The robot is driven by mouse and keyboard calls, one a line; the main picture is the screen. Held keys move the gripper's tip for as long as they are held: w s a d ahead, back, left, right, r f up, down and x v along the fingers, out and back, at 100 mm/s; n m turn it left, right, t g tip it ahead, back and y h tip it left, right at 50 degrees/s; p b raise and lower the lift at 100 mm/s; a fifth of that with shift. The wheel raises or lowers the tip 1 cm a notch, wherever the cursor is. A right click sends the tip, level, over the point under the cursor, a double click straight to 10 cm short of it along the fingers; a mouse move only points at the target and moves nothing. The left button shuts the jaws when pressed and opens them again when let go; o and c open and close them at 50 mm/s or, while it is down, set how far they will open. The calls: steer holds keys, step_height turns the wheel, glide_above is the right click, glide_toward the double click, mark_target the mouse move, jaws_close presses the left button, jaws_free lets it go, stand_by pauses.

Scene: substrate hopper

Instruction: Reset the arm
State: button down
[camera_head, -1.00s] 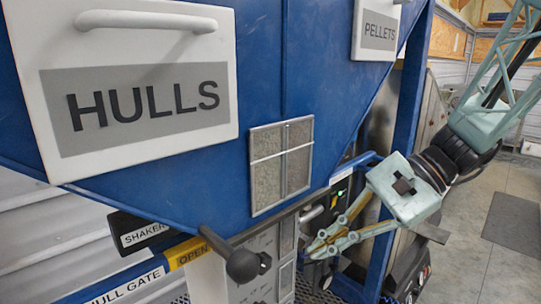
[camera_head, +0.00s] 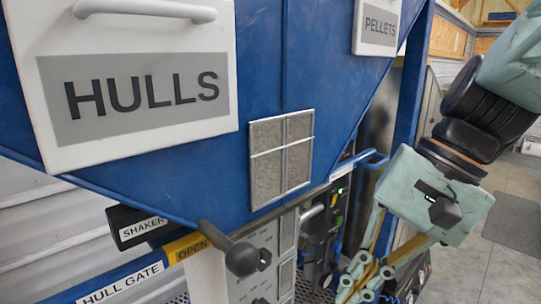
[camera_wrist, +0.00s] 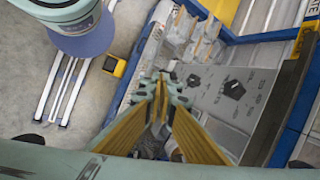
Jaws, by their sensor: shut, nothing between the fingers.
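My gripper (camera_head: 364,280) is at the lower right of the head view, pointing down, in front of the right side of the blue hopper (camera_head: 245,120). Its fingers are brought together and hold nothing. In the wrist view the fingers (camera_wrist: 160,90) meet at the middle of the picture, above a grey control panel (camera_wrist: 235,90) with black knobs. The gripper looks clear of the panel, but the exact gap cannot be told.
A hull gate lever with a black knob (camera_head: 241,258) sticks out at the lower middle. A white HULLS door (camera_head: 140,135) and a PELLETS door (camera_head: 379,35) are on the hopper.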

steer(key=s+d+r+n+t+h+b, duration=0.1)
steer(key=s+d+n+t+h, duration=0.3)
steer(key=s+d, duration=0.4)
steer(key=shift+s+r+n+h, duration=0.5)
steer(key=shift+s+r+n, duration=0.1)
steer(key=shift+r+n, duration=0.15)
steer(key=shift+d, duration=0.1)
stand_by(1.2)
